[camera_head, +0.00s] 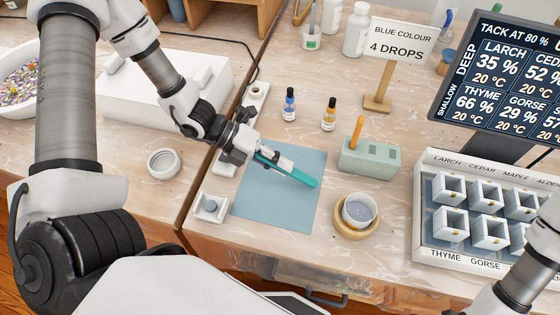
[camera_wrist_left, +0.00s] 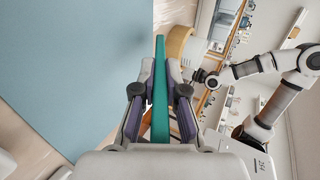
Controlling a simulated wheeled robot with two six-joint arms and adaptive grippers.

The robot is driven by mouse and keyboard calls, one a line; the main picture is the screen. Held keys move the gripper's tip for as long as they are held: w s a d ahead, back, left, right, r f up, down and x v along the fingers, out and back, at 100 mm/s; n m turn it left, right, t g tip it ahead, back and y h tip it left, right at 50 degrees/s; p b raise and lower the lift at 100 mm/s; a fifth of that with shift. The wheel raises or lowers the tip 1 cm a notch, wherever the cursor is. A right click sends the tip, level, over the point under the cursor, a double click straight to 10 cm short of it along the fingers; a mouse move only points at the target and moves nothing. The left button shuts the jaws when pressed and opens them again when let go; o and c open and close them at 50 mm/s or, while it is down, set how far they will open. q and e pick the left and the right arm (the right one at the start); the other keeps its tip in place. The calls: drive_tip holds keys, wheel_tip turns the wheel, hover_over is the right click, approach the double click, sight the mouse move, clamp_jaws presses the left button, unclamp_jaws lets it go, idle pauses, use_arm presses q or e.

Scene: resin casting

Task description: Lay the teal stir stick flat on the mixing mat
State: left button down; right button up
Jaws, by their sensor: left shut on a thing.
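The teal stir stick (camera_head: 300,177) is held in my left gripper (camera_head: 278,161), which is shut on it. The stick slants down to the right in the head view, over the upper right part of the blue mixing mat (camera_head: 262,206), its free end near the mat's right edge. I cannot tell how high it is above the mat. In the left wrist view the stick (camera_wrist_left: 160,85) runs between the two fingers, and the mat (camera_wrist_left: 70,60) lies to the left. My right arm shows in the left wrist view, with its gripper (camera_wrist_left: 207,78) small and unclear.
A cup of grey contents (camera_head: 359,210) stands in a wooden ring right of the mat. A green block (camera_head: 370,160) holds an orange stick. Two dropper bottles (camera_head: 289,104) (camera_head: 329,114) stand behind. A mould tray (camera_head: 430,245) is at right. The mat is otherwise bare.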

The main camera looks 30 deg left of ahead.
use_arm(q)
drive_tip(key=shift+f, duration=0.55)
drive_tip(key=shift+r, duration=0.1)
drive_tip(key=c, duration=1.1)
unclamp_jaws()
drive_tip(key=shift+c, duration=0.2)
wheel_tip(320, 180, up, 10)
